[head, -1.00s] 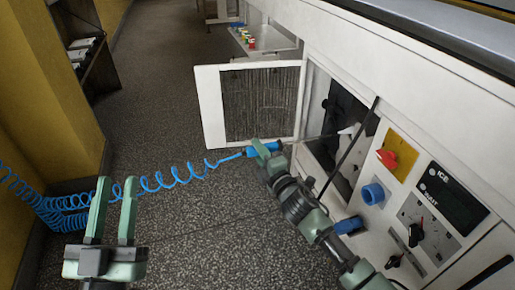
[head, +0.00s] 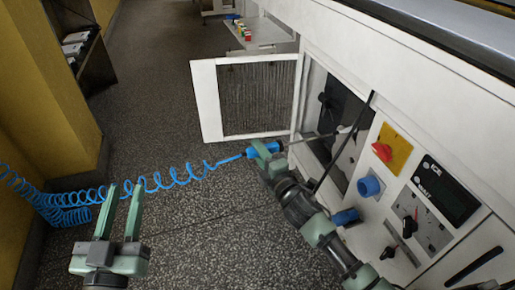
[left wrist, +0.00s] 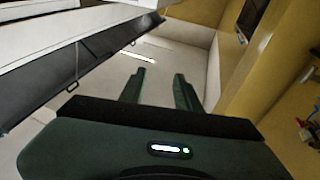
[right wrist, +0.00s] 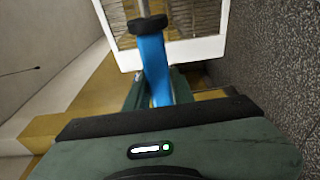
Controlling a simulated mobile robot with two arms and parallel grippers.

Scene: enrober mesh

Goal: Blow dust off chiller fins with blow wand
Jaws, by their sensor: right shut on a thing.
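My right gripper (head: 264,158) is shut on the blue handle of the blow wand (head: 258,149). Its thin metal tube runs right, toward the dark cabinet opening, with a pale tip or patch near its end. The handle shows upright between the fingers in the right wrist view (right wrist: 154,65). Grey vertical fins (head: 258,98) sit in a white frame (head: 208,100) that stands open left of the opening; part of them also shows in the right wrist view (right wrist: 185,18). I cannot tell whether the tube touches anything. My left gripper (head: 124,188) is open and empty over the floor.
A coiled blue hose (head: 150,184) runs from the handle to the left wall. A dark fan-like part (head: 325,100) shows inside the opening. A dark bar slants across it. A red switch (head: 382,151) and blue socket (head: 369,187) are on the white cabinet. The floor is clear.

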